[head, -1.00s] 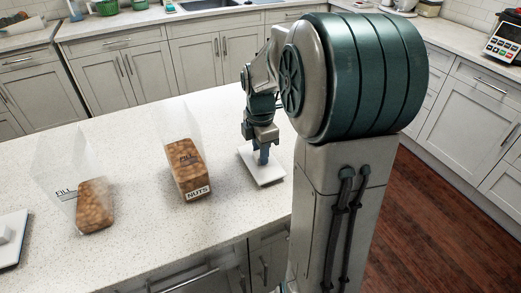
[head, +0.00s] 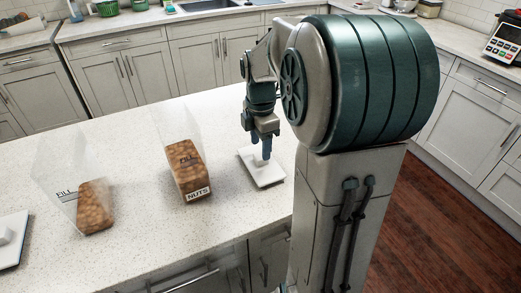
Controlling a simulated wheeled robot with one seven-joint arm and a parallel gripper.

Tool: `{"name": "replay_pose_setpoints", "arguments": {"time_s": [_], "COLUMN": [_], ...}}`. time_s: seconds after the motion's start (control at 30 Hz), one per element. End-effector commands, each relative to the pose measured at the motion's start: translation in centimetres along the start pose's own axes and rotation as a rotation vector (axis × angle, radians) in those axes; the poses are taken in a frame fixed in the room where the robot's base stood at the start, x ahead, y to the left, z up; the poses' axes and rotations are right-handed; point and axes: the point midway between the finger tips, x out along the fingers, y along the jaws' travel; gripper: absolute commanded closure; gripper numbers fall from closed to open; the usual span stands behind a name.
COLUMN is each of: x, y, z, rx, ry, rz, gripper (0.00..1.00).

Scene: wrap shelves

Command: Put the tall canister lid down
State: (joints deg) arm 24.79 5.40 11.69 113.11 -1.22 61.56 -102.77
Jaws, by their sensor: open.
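The tall canister lid (head: 262,170) is a white square plate with a small raised knob. It lies flat on the counter at the right end, right of the nuts canister. My gripper (head: 261,154) points down just above the lid's knob, with its jaws open. Whether the fingers still straddle the knob is too small to tell. The clear canister marked NUTS (head: 186,168) stands open on the counter, filled with brown nuts.
A second clear open canister (head: 88,200) with nuts and a FILL mark stands further left. Another white square lid (head: 12,240) lies at the left edge. The speckled counter (head: 137,240) is clear between them.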

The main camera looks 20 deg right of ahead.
Motion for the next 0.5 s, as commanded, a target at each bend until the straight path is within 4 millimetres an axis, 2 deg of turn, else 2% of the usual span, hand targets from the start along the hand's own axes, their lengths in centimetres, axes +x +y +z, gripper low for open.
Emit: {"name": "replay_pose_setpoints", "arguments": {"time_s": [0.03,0.2,0.4,0.5], "x": [-1.4,-5.1,-8.0,-8.7], "y": [0.1,0.1,0.1,0.0], "z": [0.0,0.0,0.0,0.0], "rx": [0.000,-0.001,0.000,0.004], "ry": [-0.002,-0.001,-0.001,-0.001], "rz": [0.005,0.004,0.002,0.000], "gripper": [0.48,0.48,0.48,0.48]}}
